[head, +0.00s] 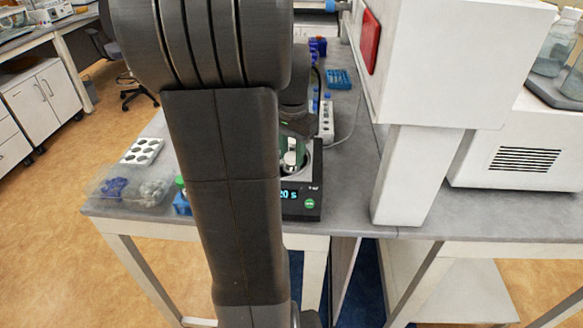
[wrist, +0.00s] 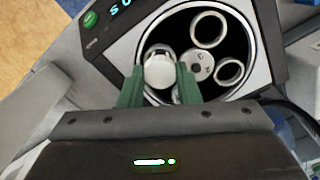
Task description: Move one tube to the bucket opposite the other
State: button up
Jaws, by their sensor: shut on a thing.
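The centrifuge (head: 304,206) stands open on the bench in the head view. In the wrist view its round chamber (wrist: 243,45) holds a rotor with a grey hub (wrist: 197,64). Two buckets with white rims show, one at the top (wrist: 208,29) and one at the right (wrist: 229,71); I cannot tell what is inside them. My gripper (wrist: 160,75) is shut on a white-topped tube (wrist: 160,71), its green fingers on either side. The tube is over the left side of the rotor; its lower part is hidden. My fingers hide the rotor's near side. I cannot make out the other tube.
A white rack with holes (head: 142,151), a clear bin with blue and pale pieces (head: 130,188) and a green-capped item (head: 180,182) in a blue holder (head: 182,203) stand to the left. A large white machine (head: 440,70) stands close on the right. Blue racks (head: 339,79) are behind.

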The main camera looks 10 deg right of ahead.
notch_tip(320, 180, up, 8)
jog(key=p, duration=0.7)
jog(key=shift+f, duration=0.2)
jog(key=shift+f, duration=0.1)
